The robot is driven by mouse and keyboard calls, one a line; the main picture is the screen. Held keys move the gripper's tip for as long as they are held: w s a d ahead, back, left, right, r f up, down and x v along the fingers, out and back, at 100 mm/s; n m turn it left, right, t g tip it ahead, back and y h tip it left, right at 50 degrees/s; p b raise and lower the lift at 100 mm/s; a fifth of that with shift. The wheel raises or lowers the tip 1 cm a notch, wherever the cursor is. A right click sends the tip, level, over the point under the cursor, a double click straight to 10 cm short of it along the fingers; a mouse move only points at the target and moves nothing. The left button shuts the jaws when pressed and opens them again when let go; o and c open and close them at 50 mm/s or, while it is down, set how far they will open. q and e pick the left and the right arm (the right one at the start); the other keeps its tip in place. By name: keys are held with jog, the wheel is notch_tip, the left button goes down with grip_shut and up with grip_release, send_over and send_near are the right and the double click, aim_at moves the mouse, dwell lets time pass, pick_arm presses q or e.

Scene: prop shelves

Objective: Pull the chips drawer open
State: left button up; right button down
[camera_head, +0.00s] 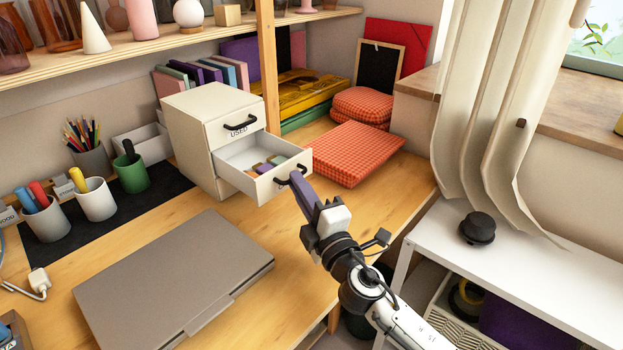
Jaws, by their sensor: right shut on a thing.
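A small cream drawer cabinet (192,149) stands on the wooden desk. Its top drawer (228,130), labelled USED, is closed. The drawer below it (240,180) is pulled well out, and small coloured pieces (265,164) lie inside. Its label is mostly hidden by my right gripper, so I cannot read it whole. My right gripper (297,180) reaches in from the lower right and is shut on the black handle (283,181) of this open drawer. My left gripper is not in view.
A closed grey laptop (170,285) lies in front of the cabinet. Pen cups (95,199) stand on a black mat to the left. A folded red checked cloth (352,153) lies close to the open drawer's right. A white side table (520,260) is at the right.

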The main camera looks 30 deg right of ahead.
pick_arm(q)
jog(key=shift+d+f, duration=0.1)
pick_arm(e)
jog(key=shift+s+f, duration=0.15)
jog(key=shift+s, duration=0.05)
jog(key=c, duration=2.2)
grip_release()
jog(key=o, duration=0.3)
jog(key=shift+s+d, duration=0.1)
jog(key=shift+s, duration=0.05)
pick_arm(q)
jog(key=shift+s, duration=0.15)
